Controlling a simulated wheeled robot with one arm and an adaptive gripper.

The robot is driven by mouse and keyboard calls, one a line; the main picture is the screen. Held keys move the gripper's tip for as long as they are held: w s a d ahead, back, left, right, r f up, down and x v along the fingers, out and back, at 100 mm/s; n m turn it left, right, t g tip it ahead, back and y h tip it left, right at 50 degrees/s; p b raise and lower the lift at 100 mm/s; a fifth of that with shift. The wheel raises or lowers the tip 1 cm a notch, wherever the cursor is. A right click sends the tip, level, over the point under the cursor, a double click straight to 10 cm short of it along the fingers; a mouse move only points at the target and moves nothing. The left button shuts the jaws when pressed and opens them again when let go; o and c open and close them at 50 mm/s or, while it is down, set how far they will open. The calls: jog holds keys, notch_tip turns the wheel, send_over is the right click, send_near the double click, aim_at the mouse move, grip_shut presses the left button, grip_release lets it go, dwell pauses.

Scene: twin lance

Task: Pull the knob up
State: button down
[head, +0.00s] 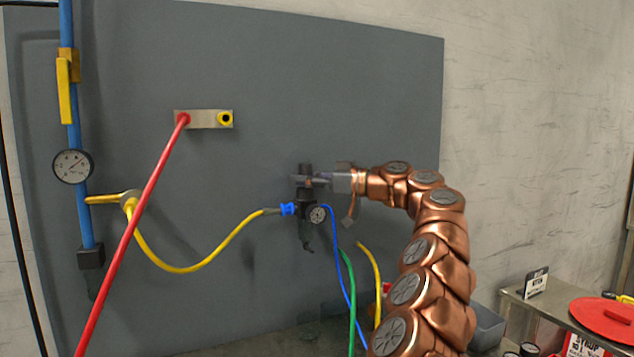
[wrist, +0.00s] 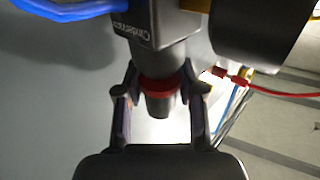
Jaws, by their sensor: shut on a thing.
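The black regulator (head: 307,208) is mounted in front of the grey panel, with its knob (head: 305,170) at the top and a small round gauge (head: 318,214) at its right. My gripper (head: 313,181) reaches it from the right at knob height. In the wrist view, my gripper (wrist: 162,92) has one finger on each side of the dark knob (wrist: 160,104), shut on it. A red ring (wrist: 160,86) shows around the knob beside the regulator body (wrist: 157,30). The exact finger contact is partly hidden.
A blue fitting (head: 288,209) with a yellow hose (head: 190,268) joins the regulator's left side. A blue hose (head: 343,260) hangs at its right. A red hose (head: 130,225) crosses the panel (head: 330,70) at left. A red lid (head: 607,318) lies at right.

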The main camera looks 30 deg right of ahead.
jog(key=c, duration=1)
grip_release()
jog(key=shift+r, duration=0.35)
jog(key=o, duration=0.3)
jog(key=shift+f, duration=0.15)
jog(key=v, duration=1.2)
